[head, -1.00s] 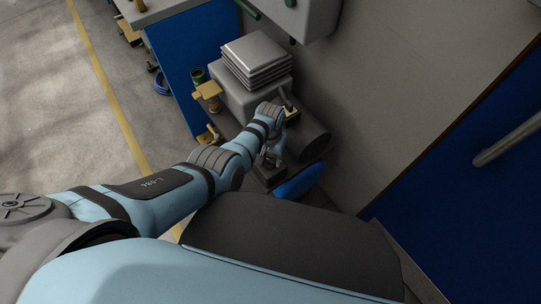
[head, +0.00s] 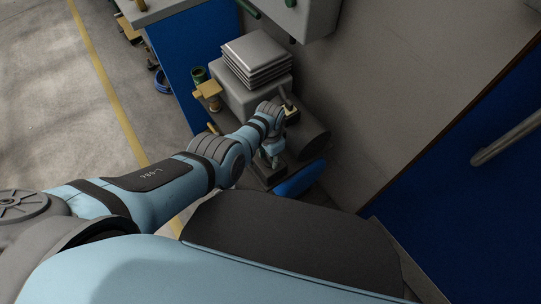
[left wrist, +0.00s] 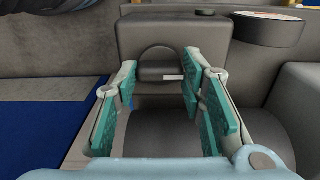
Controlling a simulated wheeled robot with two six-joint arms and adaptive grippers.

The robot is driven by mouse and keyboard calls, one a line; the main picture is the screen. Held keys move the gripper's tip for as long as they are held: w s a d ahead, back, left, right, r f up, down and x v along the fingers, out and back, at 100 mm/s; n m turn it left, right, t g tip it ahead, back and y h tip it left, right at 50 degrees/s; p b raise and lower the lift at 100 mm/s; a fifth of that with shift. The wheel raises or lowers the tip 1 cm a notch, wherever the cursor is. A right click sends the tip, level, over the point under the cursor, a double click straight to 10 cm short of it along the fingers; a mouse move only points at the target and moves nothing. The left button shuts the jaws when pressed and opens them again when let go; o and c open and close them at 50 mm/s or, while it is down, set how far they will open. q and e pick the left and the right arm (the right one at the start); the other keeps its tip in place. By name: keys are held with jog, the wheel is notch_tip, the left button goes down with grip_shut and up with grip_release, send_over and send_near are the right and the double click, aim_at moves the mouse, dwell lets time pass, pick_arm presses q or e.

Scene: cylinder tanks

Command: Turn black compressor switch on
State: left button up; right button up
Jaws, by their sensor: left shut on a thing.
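The black compressor switch (left wrist: 160,73) sits in a round-topped recess of a dark grey housing (left wrist: 172,38) in the left wrist view. A small pale label or edge shows at its right side. My left gripper (left wrist: 160,82) has its two teal-padded fingers on either side of the switch, shut on it. In the head view the compressor's dark tank (head: 308,137) lies on the floor by the wall. My left wrist and gripper are bent down over its near end, and my arm hides the switch there. My right gripper is not in view.
A grey box (head: 240,95) with stacked grey plates (head: 257,60) stands beyond the tank. A blue rounded part (head: 300,179) lies nearest me. A blue door (head: 460,185) with a grey handle is at right. Open floor (head: 50,110) lies at left.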

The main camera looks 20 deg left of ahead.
aim_at(270, 159)
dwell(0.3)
pick_arm(q)
jog(key=o, duration=1.1)
jog(key=shift+o, duration=0.2)
notch_tip(270, 159, up, 12)
